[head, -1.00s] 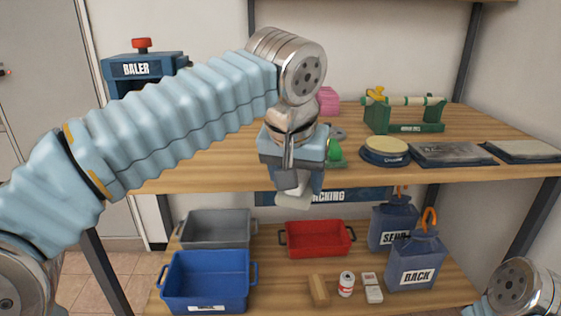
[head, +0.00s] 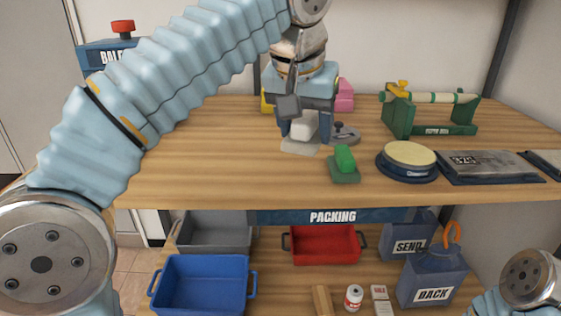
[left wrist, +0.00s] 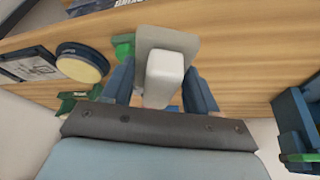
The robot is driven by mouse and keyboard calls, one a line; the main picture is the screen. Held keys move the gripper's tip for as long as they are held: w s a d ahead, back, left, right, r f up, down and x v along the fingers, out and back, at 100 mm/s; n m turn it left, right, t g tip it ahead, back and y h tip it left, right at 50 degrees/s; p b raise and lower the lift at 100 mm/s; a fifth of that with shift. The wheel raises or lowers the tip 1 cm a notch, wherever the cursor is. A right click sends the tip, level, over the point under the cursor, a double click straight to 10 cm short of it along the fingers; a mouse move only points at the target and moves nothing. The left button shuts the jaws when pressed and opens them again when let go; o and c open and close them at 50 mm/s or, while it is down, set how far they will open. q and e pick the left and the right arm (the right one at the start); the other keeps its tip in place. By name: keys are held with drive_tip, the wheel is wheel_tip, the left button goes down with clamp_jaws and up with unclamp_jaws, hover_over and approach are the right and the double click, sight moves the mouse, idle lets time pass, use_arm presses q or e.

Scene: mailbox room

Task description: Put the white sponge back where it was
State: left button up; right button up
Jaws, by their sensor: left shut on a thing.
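My left gripper (head: 303,130) is shut on the white sponge (head: 302,126), a pale block with a wider flat grey-white base under it. The base (head: 299,147) is at or just above the upper wooden shelf; I cannot tell whether it touches. In the left wrist view, the white block (left wrist: 165,72) sits between the two blue fingers, with the grey base beyond it. Only part of my right arm shows at the lower right; its gripper is out of view.
A green block on a green base (head: 345,164) is close to the right of the sponge. A grey disc-like object (head: 346,136), a round cream-topped pad (head: 408,155) and a green rack (head: 435,115) are nearby. The shelf left of the gripper is clear.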

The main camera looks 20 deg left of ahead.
use_arm(q)
drive_tip(key=b, duration=0.1)
approach(282, 171)
drive_tip(key=shift+w+d+f, duration=0.3)
drive_tip(key=shift+w+d, duration=0.35)
drive_tip(key=f, duration=0.1)
drive_tip(key=f+b, duration=0.1)
drive_tip(key=f, duration=0.1)
drive_tip(key=w+a+f, duration=0.1)
drive_tip(key=shift+a+f, duration=0.1)
drive_tip(key=shift+f, duration=0.4)
drive_tip(key=shift+f+b, duration=0.2)
drive_tip(key=shift+b, duration=0.1)
drive_tip(key=o, duration=1)
drive_tip(key=shift+r, duration=0.25)
drive_tip(key=p+v, duration=0.3)
drive_tip(key=v, duration=0.9)
